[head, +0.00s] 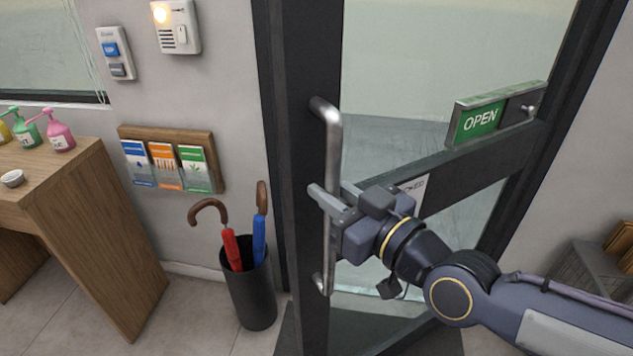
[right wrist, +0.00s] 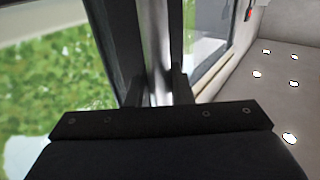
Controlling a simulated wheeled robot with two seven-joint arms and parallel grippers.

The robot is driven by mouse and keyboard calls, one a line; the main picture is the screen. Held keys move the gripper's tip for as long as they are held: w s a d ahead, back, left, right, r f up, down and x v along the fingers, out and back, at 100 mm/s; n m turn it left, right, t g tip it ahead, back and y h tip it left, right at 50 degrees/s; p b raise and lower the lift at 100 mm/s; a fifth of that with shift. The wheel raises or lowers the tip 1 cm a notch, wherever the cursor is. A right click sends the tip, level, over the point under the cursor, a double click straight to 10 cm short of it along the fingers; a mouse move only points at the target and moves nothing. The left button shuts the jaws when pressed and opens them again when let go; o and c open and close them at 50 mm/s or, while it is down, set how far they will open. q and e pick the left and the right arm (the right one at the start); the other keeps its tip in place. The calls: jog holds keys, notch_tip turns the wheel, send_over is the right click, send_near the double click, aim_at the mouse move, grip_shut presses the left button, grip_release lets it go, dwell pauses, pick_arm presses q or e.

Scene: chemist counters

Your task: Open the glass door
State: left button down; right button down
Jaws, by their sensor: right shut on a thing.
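The glass door (head: 395,110) has a dark frame and stands in the middle of the head view, with a green OPEN sign (head: 480,122) on its crossbar. A vertical silver handle (head: 332,150) is fixed to the door's left stile. My right gripper (head: 328,203) comes in from the right and is shut on the handle at its lower half. In the right wrist view, the handle (right wrist: 157,50) runs up between the fingers of my right gripper (right wrist: 158,88). The door stands at an angle to the wall on its left. My left gripper is not in view.
A black umbrella stand (head: 250,295) with a red and a blue umbrella stands on the floor left of the door. A wooden counter (head: 100,215) with pump bottles is farther left. A brochure rack (head: 172,160) hangs on the wall.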

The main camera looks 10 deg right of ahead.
jog(key=shift+s+d+y, duration=0.25)
jog(key=shift+s+y, duration=0.05)
jog(key=shift+s, duration=0.35)
jog(key=c, duration=1.3)
grip_release()
jog(key=shift+c, duration=0.2)
jog(key=v, duration=0.7)
jog(key=shift+s+d+b, duration=0.2)
jog(key=shift+s+b, duration=0.1)
jog(key=shift+b, duration=0.05)
jog(key=shift+r, duration=0.1)
